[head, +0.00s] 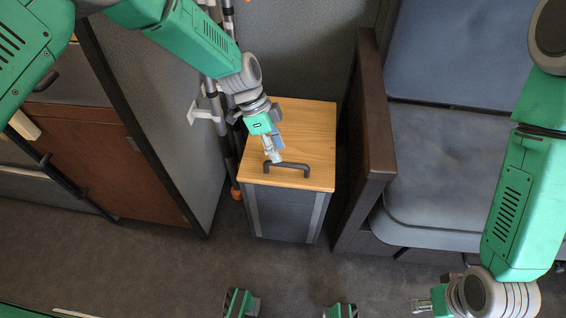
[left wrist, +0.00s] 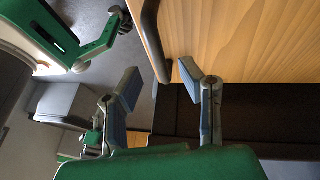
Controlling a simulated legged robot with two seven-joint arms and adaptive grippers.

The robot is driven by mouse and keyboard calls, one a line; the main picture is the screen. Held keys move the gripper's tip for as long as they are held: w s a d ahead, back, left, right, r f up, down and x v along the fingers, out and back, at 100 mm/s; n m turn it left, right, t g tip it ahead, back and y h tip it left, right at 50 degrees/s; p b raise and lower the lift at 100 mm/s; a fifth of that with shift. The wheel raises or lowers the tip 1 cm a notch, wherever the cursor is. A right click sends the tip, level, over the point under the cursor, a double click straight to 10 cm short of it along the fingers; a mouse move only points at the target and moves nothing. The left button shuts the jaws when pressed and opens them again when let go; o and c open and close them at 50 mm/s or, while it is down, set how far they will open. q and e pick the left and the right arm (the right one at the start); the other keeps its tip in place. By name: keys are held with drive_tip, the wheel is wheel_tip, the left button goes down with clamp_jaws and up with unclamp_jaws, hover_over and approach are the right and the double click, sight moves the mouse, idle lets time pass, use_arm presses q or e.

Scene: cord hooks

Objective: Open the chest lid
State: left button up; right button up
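The chest (head: 284,212) is a grey box with a light wood lid (head: 310,125), which lies flat and closed. A dark bar handle (head: 290,166) sits near the lid's front edge. My left gripper (head: 274,156) is over the lid at the left part of the handle. In the left wrist view its two fingers (left wrist: 158,78) are apart, and the handle (left wrist: 151,40) shows at the gap between the fingertips with nothing clearly gripped. The wood lid (left wrist: 240,40) fills the upper right there. My right gripper (head: 424,305) is at the lower right, far from the chest; its fingers are too small to read.
A dark brown panel (head: 372,130) and a blue-grey seat (head: 450,165) stand close on the chest's right. Poles (head: 216,105) and a grey partition (head: 165,110) stand on its left. The floor (head: 200,265) in front of the chest is clear.

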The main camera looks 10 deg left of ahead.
sight(287, 161)
use_arm(q)
drive_tip(key=x, duration=0.3)
drive_tip(key=shift+d+f+b, duration=0.25)
drive_tip(key=shift+d+b, duration=0.05)
drive_tip(key=shift+b, duration=0.1)
drive_tip(key=shift+s+d+f, duration=0.1)
drive_tip(key=shift+d+f, duration=0.05)
drive_tip(key=shift+d, duration=0.3)
drive_tip(key=shift+a, duration=0.1)
use_arm(e)
drive_tip(key=shift+d+f, duration=0.45)
drive_tip(key=shift+f, duration=0.25)
